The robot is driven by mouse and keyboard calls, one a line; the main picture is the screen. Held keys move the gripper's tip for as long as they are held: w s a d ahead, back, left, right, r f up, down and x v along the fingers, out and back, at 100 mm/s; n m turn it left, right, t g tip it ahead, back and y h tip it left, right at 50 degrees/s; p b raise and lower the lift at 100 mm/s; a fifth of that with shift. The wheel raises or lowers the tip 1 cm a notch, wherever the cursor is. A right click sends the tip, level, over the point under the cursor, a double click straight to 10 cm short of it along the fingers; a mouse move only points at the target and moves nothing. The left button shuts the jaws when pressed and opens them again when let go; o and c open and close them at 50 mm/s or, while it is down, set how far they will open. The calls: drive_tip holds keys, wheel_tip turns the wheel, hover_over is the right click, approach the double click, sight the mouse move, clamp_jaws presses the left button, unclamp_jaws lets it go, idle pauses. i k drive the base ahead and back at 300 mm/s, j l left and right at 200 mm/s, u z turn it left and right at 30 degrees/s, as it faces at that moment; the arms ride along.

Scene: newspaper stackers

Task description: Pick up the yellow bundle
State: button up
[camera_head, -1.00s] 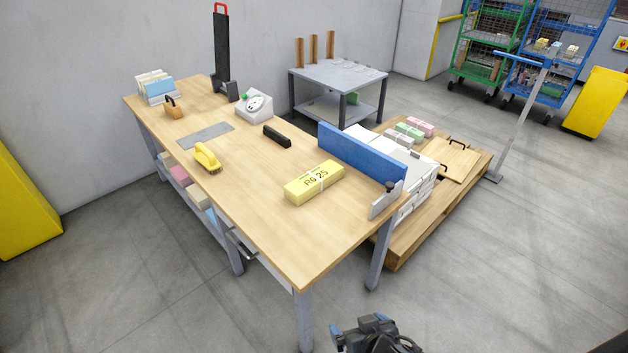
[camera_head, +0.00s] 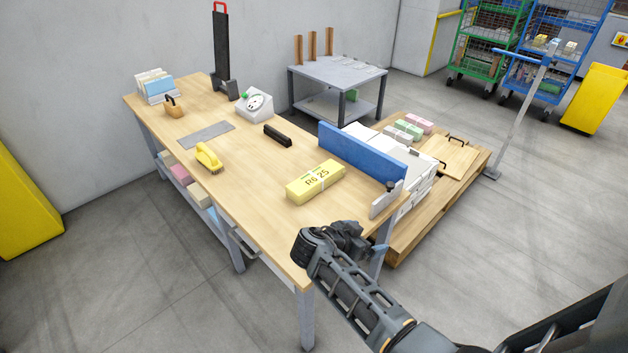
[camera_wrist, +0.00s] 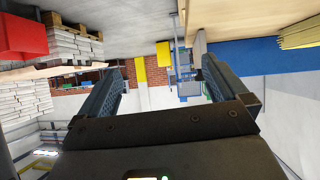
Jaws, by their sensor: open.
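The yellow bundle (camera_head: 315,181) is a flat yellow block with black lettering and a pale band around it. It lies on the wooden table top (camera_head: 250,185), near the table's right part, in front of a blue upright board. My gripper (camera_head: 348,240) is beyond the table's near right edge, to the lower right of the bundle and apart from it. In the wrist view my gripper (camera_wrist: 162,68) shows two spread fingers with nothing between them.
The blue board (camera_head: 360,154) stands just behind the bundle. A pallet (camera_head: 440,205) with stacks sits right of the table. The table top around the bundle is clear.

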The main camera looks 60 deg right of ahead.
sight(301, 190)
drive_tip(key=i+l, duration=0.15)
drive_tip(key=i, duration=0.3)
drive_tip(key=i+l, duration=0.2)
drive_tip(key=i, duration=0.3)
